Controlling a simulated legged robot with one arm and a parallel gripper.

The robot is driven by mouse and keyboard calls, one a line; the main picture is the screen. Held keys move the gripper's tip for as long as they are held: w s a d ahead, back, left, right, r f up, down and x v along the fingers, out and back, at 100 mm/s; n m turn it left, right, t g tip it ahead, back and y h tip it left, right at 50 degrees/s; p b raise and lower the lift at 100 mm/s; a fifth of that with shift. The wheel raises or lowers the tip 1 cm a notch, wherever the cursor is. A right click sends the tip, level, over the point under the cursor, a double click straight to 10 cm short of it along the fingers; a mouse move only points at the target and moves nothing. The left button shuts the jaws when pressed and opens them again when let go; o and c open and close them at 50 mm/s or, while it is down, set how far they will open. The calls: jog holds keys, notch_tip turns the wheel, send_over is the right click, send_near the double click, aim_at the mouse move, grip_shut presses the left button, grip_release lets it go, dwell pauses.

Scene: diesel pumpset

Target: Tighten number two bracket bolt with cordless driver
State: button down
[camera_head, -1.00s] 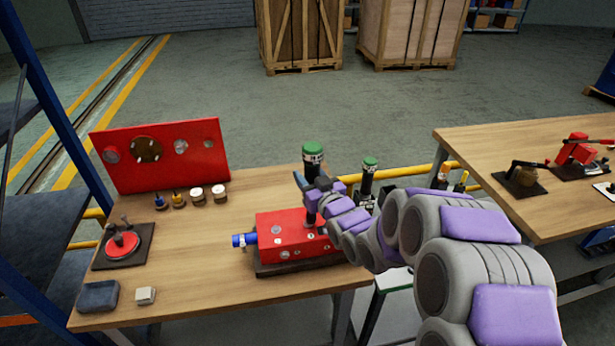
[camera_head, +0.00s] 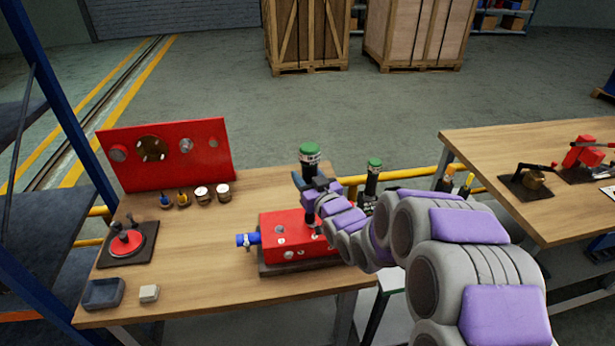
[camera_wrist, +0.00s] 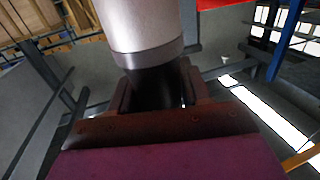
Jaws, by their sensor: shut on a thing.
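In the wrist view the driver's pale and black body (camera_wrist: 148,40) fills the jaws. Which bolt is number two cannot be read.
A blue fitting (camera_head: 246,240) sticks out of the block's left side. A red upright panel (camera_head: 215,150), small pots, a red-knobbed device (camera_head: 127,243) and a dark tray (camera_head: 103,293) share the bench (camera_head: 200,290). A second green-capped tool (camera_head: 373,178) stands behind my arm. Another bench (camera_head: 480,150) is at right.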

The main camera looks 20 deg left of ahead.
jog(key=shift+a, duration=0.45)
jog(key=shift+d+r+p, duration=0.3)
jog(key=shift+r+p, duration=0.15)
jog(key=shift+r, duration=0.5)
jog(key=shift+a+r+p, duration=0.1)
jog(key=shift+r+p, duration=0.5)
jog(key=shift+r, duration=0.85)
